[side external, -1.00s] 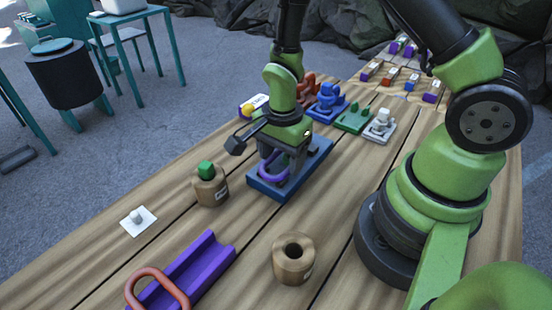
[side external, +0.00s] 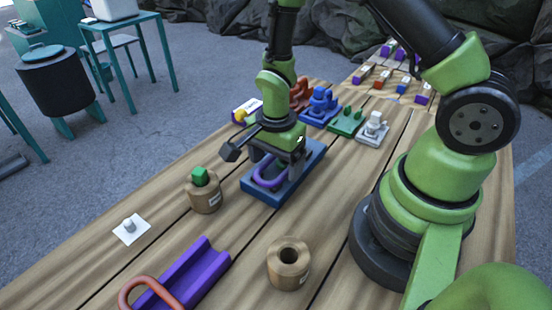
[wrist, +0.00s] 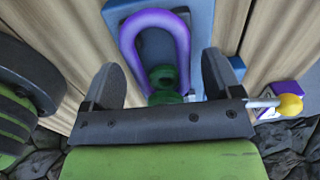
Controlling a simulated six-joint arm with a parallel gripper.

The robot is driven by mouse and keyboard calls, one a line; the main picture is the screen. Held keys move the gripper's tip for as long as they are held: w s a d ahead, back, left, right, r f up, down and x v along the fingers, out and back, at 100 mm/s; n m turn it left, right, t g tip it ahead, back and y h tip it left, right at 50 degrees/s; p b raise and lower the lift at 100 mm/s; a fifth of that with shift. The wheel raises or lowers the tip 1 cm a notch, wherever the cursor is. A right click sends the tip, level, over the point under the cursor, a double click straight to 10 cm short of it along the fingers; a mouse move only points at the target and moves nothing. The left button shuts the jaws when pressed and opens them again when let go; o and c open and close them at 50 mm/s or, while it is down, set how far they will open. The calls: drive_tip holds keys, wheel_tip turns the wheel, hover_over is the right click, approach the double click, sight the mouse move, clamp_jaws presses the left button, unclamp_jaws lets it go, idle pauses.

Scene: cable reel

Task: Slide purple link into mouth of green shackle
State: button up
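The purple link (side external: 268,184) lies low over the blue base (side external: 311,160). In the wrist view the link (wrist: 154,17) shows as a rounded loop, with its legs running toward my gripper. The green shackle (wrist: 163,76) shows between the link's legs, close to the gripper body; in the side view it is hidden. My gripper (side external: 277,163) is right above the base. In the wrist view its fingers (wrist: 161,82) are spread wide, outside the link's legs, with gaps visible. Whether the link is seated in the shackle's mouth I cannot tell.
A wooden cup with a green block (side external: 204,196) stands left of the base, a wooden ring (side external: 289,264) in front. A purple channel (side external: 190,272) and an orange loop (side external: 137,284) lie at the front left. Blue, green and white fixtures (side external: 345,121) stand behind.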

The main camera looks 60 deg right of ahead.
drive_tip(key=shift+o, duration=0.3)
drive_tip(key=shift+r, duration=0.1)
drive_tip(key=s+r+n+t, duration=0.2)
drive_tip(key=r+n, duration=0.1)
drive_tip(key=r, duration=0.8)
drive_tip(key=s+r+n+t, duration=0.2)
drive_tip(key=r+n, duration=0.2)
drive_tip(key=r, duration=0.6)
drive_tip(key=s+a+r+n+t+y, duration=0.2)
drive_tip(key=s+r+n+t, duration=0.1)
drive_tip(key=s+r+n, duration=0.2)
drive_tip(key=shift+s+r+n, duration=0.3)
drive_tip(key=shift+s+n, duration=0.7)
drive_tip(key=shift+s, duration=0.25)
